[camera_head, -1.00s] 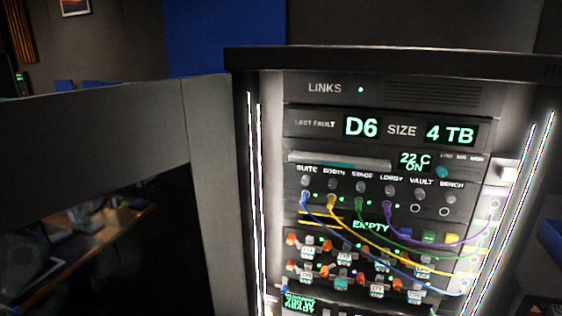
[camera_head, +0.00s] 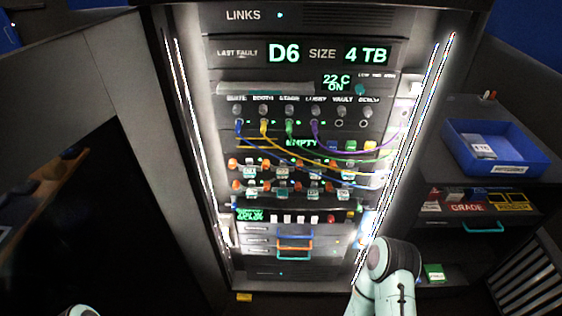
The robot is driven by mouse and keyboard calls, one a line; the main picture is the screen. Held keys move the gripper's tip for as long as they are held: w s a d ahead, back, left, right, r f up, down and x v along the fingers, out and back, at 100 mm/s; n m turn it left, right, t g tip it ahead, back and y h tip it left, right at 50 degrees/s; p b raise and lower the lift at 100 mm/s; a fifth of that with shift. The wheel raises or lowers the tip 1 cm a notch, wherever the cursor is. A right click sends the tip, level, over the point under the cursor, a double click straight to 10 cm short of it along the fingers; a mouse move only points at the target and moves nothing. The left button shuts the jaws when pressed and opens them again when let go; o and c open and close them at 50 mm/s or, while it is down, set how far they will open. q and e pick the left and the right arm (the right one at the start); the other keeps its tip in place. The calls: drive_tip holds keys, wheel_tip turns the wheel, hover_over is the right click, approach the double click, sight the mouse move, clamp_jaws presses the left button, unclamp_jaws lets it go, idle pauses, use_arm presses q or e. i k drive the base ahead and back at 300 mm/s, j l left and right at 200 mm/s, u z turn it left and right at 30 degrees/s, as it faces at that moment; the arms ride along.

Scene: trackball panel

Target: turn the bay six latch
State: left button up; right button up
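The rack (camera_head: 250,72) stands in the middle of the head view. Its drive bays form two rows below the cables, an upper row (camera_head: 274,165) and a lower row (camera_head: 275,187), with several orange latches such as one at the upper left (camera_head: 232,163). The bay labels are too small to read, so I cannot tell which latch is bay six. The fault display (camera_head: 284,54) reads D6. Part of my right arm shows at the lower right of the rack, and a small bit of my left arm at the bottom left. Neither gripper shows.
Blue, yellow, green and purple cables droop across the rack front near the upper bays. A blue bin (camera_head: 512,169) stands on a cabinet to the right, above a drawer with a teal handle (camera_head: 484,230). A dark panel (camera_head: 90,215) stands at the left.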

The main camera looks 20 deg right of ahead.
sight(267, 184)
drive_tip(key=z, duration=1.15)
drive_tip(key=i+j+z, duration=0.45)
drive_tip(key=k+j, duration=0.1)
